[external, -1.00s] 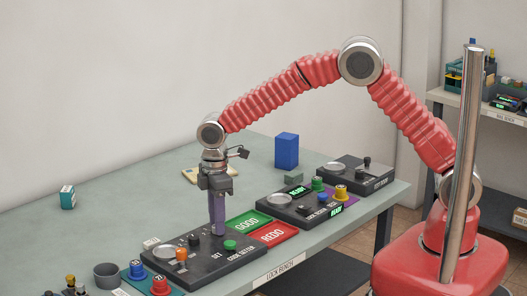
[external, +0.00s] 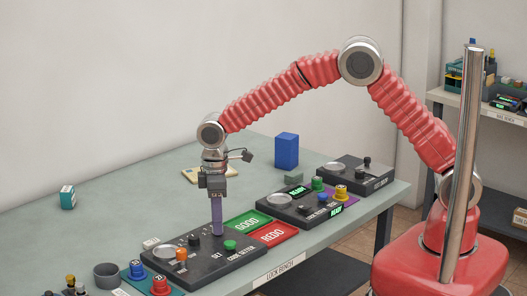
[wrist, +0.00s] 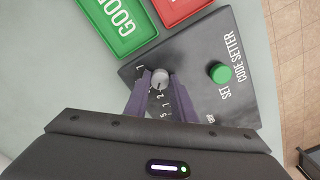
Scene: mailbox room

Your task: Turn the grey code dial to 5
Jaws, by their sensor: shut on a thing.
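The grey code dial (wrist: 160,79) is a small round knob on the black code setter (wrist: 205,55), with printed numbers around it. A pale mark shows on its top, but I cannot tell for sure which number it points at. My gripper (wrist: 159,82) is shut on the dial, with one purple finger on each side. In the external view my gripper (external: 217,231) points straight down at the code setter panel (external: 195,268), and its fingers hide the dial. The green SET button (wrist: 219,73) is beside the dial; it also shows in the external view (external: 230,245).
The green GOOD tray (external: 247,222) and red REDO tray (external: 273,235) lie close behind the code setter. An orange knob (external: 181,254) and round plate stand on its left part. A blue block (external: 286,150) stands farther back. The bench's back left is mostly clear.

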